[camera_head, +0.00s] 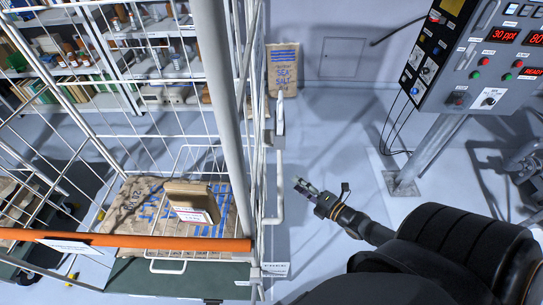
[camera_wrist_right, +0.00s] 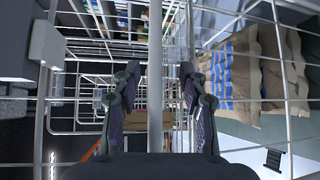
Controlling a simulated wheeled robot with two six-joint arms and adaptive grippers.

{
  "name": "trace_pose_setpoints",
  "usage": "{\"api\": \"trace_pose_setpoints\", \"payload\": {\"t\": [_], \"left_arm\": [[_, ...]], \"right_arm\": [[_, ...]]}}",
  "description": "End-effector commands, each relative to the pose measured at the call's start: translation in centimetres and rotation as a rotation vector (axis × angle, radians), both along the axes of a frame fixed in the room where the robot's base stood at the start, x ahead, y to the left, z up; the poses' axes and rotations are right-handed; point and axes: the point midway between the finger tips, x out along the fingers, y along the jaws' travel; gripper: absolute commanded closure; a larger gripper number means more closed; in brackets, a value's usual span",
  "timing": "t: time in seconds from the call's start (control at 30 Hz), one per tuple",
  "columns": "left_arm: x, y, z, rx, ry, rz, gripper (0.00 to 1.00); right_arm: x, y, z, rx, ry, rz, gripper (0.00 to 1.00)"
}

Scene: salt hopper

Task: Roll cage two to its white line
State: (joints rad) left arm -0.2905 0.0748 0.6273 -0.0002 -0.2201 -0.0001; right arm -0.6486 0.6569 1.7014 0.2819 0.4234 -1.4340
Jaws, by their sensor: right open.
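A white wire cage (camera_head: 254,120) on a green base (camera_head: 180,275) fills the left of the head view, with an orange bar (camera_head: 130,242) across its near side. No white floor line is clear. My left gripper is out of view.
Inside the cage lie a brown sack (camera_head: 125,212) and a tan box (camera_head: 192,200). A sea salt sack (camera_head: 283,70) stands by the back wall. A control panel (camera_head: 480,55) on a post (camera_head: 428,155) is at right. Shelves (camera_head: 150,65) stand behind the cage. Floor between handle and post is clear.

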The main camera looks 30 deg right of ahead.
Motion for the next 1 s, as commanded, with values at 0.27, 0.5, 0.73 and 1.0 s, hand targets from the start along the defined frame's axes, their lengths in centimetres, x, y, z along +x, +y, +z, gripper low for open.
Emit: {"api": "trace_pose_setpoints", "payload": {"t": [0.27,0.5,0.73,1.0], "left_arm": [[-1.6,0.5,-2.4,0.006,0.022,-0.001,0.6],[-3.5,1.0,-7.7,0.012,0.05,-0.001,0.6],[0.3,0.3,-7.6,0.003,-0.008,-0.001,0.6],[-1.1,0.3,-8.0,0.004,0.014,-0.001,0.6]], "right_arm": [[2.8,0.7,-1.1,0.002,-0.007,0.0,0.57],[8.0,1.8,-2.4,0.0,-0.006,0.0,0.57],[9.5,2.3,-1.9,0.0,-0.001,0.003,0.57],[10.1,2.3,-1.8,0.001,-0.001,0.0,0.57]]}}
